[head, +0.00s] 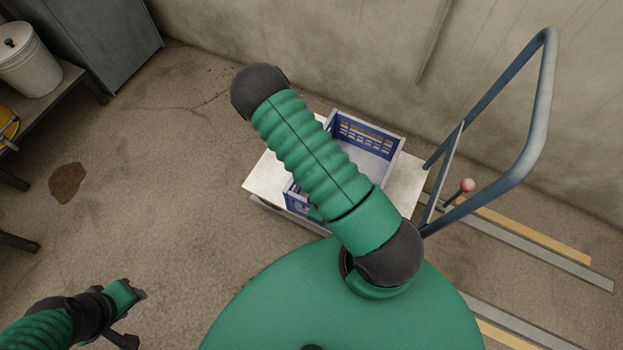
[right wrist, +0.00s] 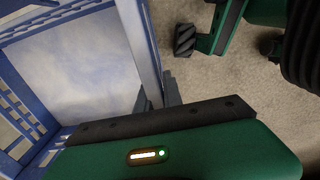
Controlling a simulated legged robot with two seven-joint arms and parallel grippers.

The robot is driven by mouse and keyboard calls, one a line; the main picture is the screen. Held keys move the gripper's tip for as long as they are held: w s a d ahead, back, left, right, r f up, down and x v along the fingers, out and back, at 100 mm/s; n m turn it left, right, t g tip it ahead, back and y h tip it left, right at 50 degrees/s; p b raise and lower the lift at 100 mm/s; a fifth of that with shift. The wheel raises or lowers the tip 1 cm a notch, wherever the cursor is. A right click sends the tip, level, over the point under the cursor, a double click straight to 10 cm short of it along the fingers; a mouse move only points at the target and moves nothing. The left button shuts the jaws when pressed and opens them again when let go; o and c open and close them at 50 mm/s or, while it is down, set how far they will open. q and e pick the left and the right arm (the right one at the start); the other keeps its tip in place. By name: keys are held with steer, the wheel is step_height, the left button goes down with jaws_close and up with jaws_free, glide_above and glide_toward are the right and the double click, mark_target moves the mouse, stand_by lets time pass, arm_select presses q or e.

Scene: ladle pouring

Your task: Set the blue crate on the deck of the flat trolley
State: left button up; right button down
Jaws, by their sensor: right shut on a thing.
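The blue crate (head: 365,130), with slatted walls and a pale floor, shows over the white deck of the flat trolley (head: 265,178) in the head view. It looks level; I cannot tell whether it rests fully on the deck. My right arm crosses in front and hides its middle. In the right wrist view my right gripper (right wrist: 158,96) is shut on a side wall of the crate (right wrist: 136,40). My left gripper (head: 130,312) is low at the left, away from the crate and over bare floor; its jaw opening is unclear.
The trolley's blue push handle (head: 545,100) rises at the right. A bench with a white bucket (head: 28,65) is at the upper left.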

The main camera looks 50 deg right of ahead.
steer(key=w, duration=0.3)
steer(key=w+d, duration=0.1)
steer(key=w, duration=0.3)
steer(key=w+d+f+b, duration=0.1)
steer(key=w, duration=0.2)
steer(key=shift+w+d, duration=0.2)
steer(key=shift+w+d+f, duration=0.1)
steer(key=shift+w+f, duration=0.05)
steer(key=shift+w, duration=0.1)
step_height(320, 180, down, 4)
steer(key=b, duration=0.2)
steer(key=shift+r+b, duration=0.25)
steer(key=shift+b, duration=0.15)
steer(key=shift+r, duration=0.2)
steer(key=c, duration=1.6)
jaws_free()
steer(key=shift+o, duration=0.6)
